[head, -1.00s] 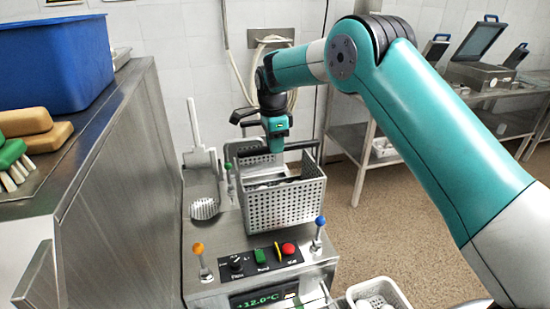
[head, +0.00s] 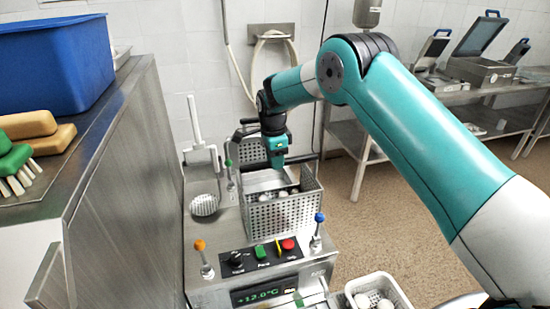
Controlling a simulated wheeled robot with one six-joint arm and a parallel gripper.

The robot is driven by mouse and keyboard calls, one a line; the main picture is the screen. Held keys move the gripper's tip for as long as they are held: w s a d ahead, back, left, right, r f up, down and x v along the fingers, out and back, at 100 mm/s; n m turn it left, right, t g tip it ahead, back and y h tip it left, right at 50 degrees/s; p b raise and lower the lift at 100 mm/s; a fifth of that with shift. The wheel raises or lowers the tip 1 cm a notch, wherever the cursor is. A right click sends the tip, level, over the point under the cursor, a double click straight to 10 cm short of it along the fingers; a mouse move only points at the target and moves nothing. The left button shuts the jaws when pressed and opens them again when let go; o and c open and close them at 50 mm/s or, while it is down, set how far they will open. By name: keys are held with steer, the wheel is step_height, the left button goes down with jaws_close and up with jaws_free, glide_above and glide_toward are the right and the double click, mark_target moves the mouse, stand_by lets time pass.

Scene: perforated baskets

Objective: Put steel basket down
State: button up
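The steel basket (head: 283,217) is a perforated metal box with an open top. It sits low over the top of the steel machine (head: 225,225), and several round white things (head: 284,194) show inside it. I cannot tell if its underside touches the machine. My gripper (head: 278,164) points down at the basket's back part, by its far wall. Its fingertips are small and partly hidden, so I cannot see whether they grip the handle.
Levers with orange (head: 200,246) and blue (head: 319,218) knobs stand at the machine's front. A skimmer (head: 205,205) lies left of the basket. A white basket (head: 380,294) is at the lower right. A steel cabinet (head: 115,190) walls off the left.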

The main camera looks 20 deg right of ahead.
steer(key=shift+o, duration=0.8)
steer(key=shift+r, duration=0.1)
step_height(320, 180, up, 12)
steer(key=b, duration=0.3)
steer(key=s+a+r+n, duration=0.2)
steer(key=s+r+n, duration=0.3)
steer(key=s+n, duration=0.15)
steer(key=s+a+n+y, duration=0.1)
steer(key=s+n+y, duration=0.1)
steer(key=s+n, duration=0.7)
steer(key=s+a+f+n+y, duration=0.1)
steer(key=s+n, duration=0.8)
steer(key=s, duration=1.6)
steer(key=shift+s+a+n+y, duration=0.25)
steer(key=shift+a+n+y, duration=0.15)
steer(key=shift+y, duration=0.5)
